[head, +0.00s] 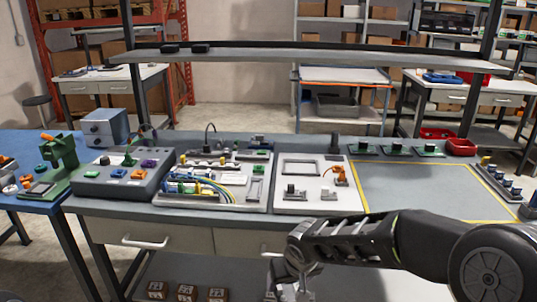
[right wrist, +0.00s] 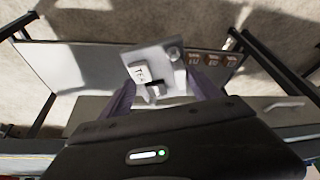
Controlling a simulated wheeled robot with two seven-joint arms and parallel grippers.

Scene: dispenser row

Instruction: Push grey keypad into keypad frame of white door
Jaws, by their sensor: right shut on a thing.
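The white door (head: 342,201) lies flat on the workbench, with a dark-edged rectangular keypad frame (head: 300,167) in its upper part. My right gripper (head: 284,282) is low in front of the bench, below the door, and partly cut off by the picture's bottom edge. In the right wrist view it is shut on a light grey plate-like part, which I take for the grey keypad (right wrist: 172,58). This part has a white lettered label and a round knob; its keys cannot be made out. It is well apart from the frame. My left gripper is not in view.
An orange part (head: 340,175) and small grey fittings (head: 292,191) are on the door. A wired panel (head: 215,178) stands left of it, a yellow-edged grey mat (head: 430,190) right. Drawers (head: 255,240) are behind my gripper; small brown boxes (head: 186,292) are on the lower shelf.

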